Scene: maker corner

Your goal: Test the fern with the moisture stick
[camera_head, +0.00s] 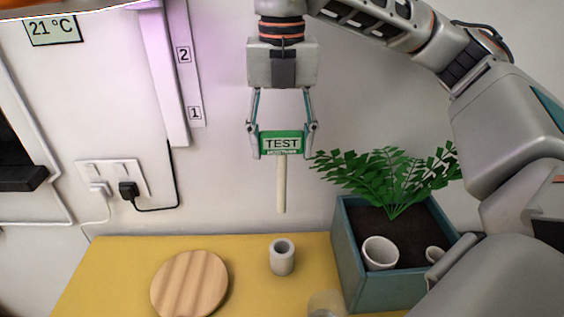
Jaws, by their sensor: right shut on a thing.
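The moisture stick (281,187) has a green head marked TEST and a pale rod pointing down. My right gripper (282,143) is shut on its green head and holds it upright in the air, above the table's back part. The fern (388,175) grows from dark soil in a teal square planter (349,253) at the right. The stick is to the left of the fern, apart from it. A white cup-like pot (380,253) stands in the planter's soil, and a smaller one (434,255) is partly hidden by my arm. My left gripper is not in view.
A grey hollow cylinder (281,257) stands on the yellow table (115,262) below the stick. A clear glass (326,303) is at the front edge. Wall sockets (113,178) with a plugged cable are behind.

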